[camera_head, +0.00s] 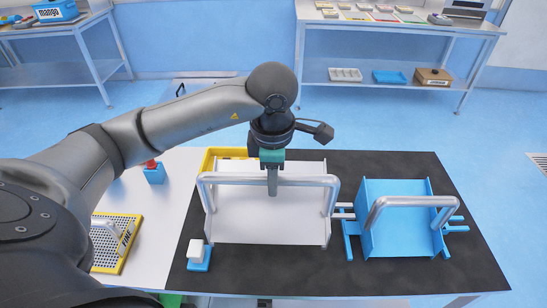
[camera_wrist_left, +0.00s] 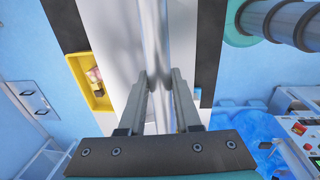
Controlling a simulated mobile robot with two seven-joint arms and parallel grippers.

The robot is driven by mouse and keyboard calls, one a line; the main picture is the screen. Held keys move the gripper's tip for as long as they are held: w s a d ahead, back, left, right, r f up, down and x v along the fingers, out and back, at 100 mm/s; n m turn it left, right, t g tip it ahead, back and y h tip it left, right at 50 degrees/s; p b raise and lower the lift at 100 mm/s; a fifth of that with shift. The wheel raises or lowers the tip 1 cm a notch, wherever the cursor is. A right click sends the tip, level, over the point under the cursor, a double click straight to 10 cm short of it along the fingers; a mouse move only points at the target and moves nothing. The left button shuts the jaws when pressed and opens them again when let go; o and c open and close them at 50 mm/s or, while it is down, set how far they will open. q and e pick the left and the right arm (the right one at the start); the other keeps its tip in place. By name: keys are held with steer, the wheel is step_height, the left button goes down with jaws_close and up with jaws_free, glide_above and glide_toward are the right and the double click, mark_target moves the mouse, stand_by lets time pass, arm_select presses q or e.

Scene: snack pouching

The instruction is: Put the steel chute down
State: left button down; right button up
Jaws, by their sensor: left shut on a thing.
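The steel chute (camera_head: 268,222) is a pale, wide channel with side walls and a round handle bar (camera_head: 310,181) across its top. It is at the middle of the black mat in the head view; I cannot tell whether it touches the mat or hangs just above it. My left gripper (camera_head: 272,190) comes down from above and is shut on the handle bar near its middle. In the left wrist view, both fingers (camera_wrist_left: 160,85) close around the shiny bar (camera_wrist_left: 154,40). My right gripper is not in view.
A blue chute (camera_head: 395,228) with its own steel handle stands close to the right on the black mat (camera_head: 335,270). A yellow tray (camera_head: 212,158) lies behind the steel chute. A small blue-and-white block (camera_head: 197,255) sits at its front left. A yellow-framed grate (camera_head: 118,243) lies farther left.

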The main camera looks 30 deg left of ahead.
arm_select(q)
glide_above(273, 211)
steer(key=shift+s+d+f, duration=0.1)
steer(key=shift+f, duration=1.45)
steer(key=shift+s+d+f, duration=0.1)
steer(key=shift+f, duration=1.45)
steer(key=c, duration=0.6)
jaws_free()
steer(key=shift+f, duration=0.1)
step_height(273, 211, up, 12)
steer(key=s, duration=0.1)
steer(key=shift+s+d, duration=0.15)
steer(key=shift+d, duration=0.2)
